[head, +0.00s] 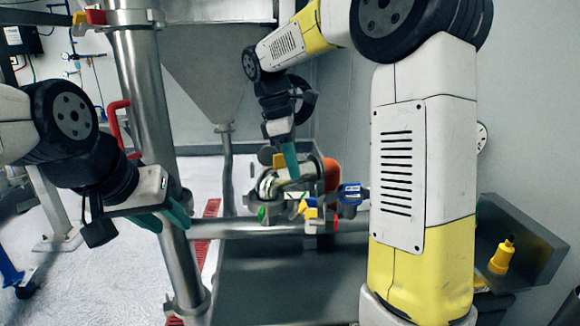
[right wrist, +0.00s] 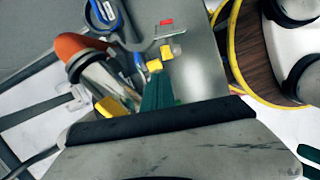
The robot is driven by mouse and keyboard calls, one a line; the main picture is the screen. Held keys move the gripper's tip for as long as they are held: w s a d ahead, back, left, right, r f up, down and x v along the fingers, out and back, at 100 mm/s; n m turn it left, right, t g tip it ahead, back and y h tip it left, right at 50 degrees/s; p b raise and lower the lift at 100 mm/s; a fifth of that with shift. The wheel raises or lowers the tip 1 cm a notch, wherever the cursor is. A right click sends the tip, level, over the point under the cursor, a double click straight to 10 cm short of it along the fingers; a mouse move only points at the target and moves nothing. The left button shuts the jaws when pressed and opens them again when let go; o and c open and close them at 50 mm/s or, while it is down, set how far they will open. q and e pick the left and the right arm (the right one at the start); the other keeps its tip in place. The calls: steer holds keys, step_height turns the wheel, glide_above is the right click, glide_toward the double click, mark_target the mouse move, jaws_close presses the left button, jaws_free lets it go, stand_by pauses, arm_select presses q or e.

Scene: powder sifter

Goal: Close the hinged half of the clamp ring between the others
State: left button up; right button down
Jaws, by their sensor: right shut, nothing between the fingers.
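A cluster of metal clamp rings (head: 285,186) sits around pipe fittings near the middle of the head view. Coloured parts mark it: a blue clamp (head: 350,192), a yellow piece (head: 310,209) and an orange part (head: 332,175). My right gripper (head: 290,160) is shut and empty, its teal fingertips pointing down at the top of the cluster; contact cannot be told. In the right wrist view, its teal fingers (right wrist: 158,92) are beside yellow pieces (right wrist: 155,66). Which ring half is hinged is unclear. My left gripper (head: 164,217) appears open and empty, beside the steel column.
A horizontal pipe (head: 245,229) runs below the cluster. A metal hopper (head: 205,75) hangs behind. A grey tray (head: 525,245) with a yellow bottle (head: 502,257) is at the right.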

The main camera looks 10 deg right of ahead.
glide_toward(319, 209)
steer(key=a+f, duration=0.1)
steer(key=s+a+f, duration=0.1)
steer(key=a+f, duration=0.1)
steer(key=shift+s+f, duration=0.35)
steer(key=shift+f, duration=0.05)
steer(key=shift+s+d+r, duration=0.1)
steer(key=shift+s+d, duration=0.1)
steer(key=shift+d, duration=0.8)
steer(key=shift+s+d+r, duration=0.1)
steer(key=shift+s+d, duration=0.1)
steer(key=shift+d, duration=0.8)
